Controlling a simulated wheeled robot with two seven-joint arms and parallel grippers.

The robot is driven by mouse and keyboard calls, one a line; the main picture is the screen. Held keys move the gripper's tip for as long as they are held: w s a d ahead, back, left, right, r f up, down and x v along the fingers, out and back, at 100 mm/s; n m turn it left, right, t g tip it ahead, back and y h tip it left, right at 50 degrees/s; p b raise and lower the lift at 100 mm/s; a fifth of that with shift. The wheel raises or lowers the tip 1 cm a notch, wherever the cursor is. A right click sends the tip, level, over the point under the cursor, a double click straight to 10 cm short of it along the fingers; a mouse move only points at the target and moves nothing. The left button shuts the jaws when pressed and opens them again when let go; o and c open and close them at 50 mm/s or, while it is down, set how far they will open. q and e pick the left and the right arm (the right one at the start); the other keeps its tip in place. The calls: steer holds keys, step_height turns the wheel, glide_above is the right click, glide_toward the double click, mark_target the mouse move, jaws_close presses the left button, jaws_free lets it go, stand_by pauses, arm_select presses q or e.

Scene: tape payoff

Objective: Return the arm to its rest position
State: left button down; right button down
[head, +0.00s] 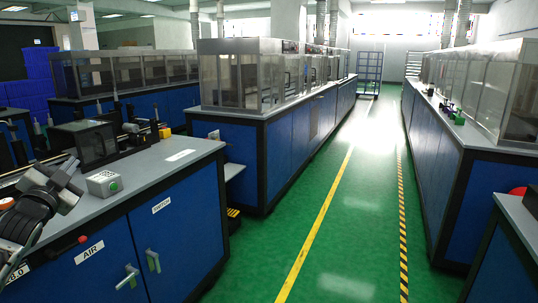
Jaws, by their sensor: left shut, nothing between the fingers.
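My left arm comes in at the lower left of the head view, and its dark grey gripper (64,184) is at the left edge, over the front of the grey-topped workbench (165,165). The gripper is shut with nothing visible in it. The arm covers part of the bench front. My right gripper is not in view.
A dark clear-sided box (97,143) stands on the bench behind the gripper. Blue cabinet doors with handles (152,258) face the aisle. The green floor (330,240) is clear between the benches. Blue crates (38,75) are stacked at the back left.

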arm_select(q)
step_height(320, 180, down, 7)
steer(key=a+n+g+y, duration=0.2)
steer(key=a+n+g, duration=0.15)
steer(key=n, duration=0.25)
steer(key=s+d+f+m+g+h, duration=0.15)
steer(key=s+d+f, duration=0.25)
steer(key=d+f, duration=0.4)
steer(key=s+d+f+m+g+h, duration=0.1)
steer(key=s+d+f+h, duration=0.25)
steer(key=d+f, duration=0.5)
steer(key=s+d+f+g+h, duration=0.2)
steer(key=s+d+f, duration=0.7)
steer(key=s+d, duration=0.35)
steer(key=s+d+n, duration=0.1)
steer(key=s+d, duration=0.2)
steer(key=s, duration=0.4)
steer(key=s+d+n+g+h+p, duration=0.1)
steer(key=s+d+n, duration=0.1)
steer(key=s+d, duration=0.2)
steer(key=s, duration=0.3)
steer(key=shift+s+d+g, duration=0.2)
steer(key=shift+d+g, duration=0.1)
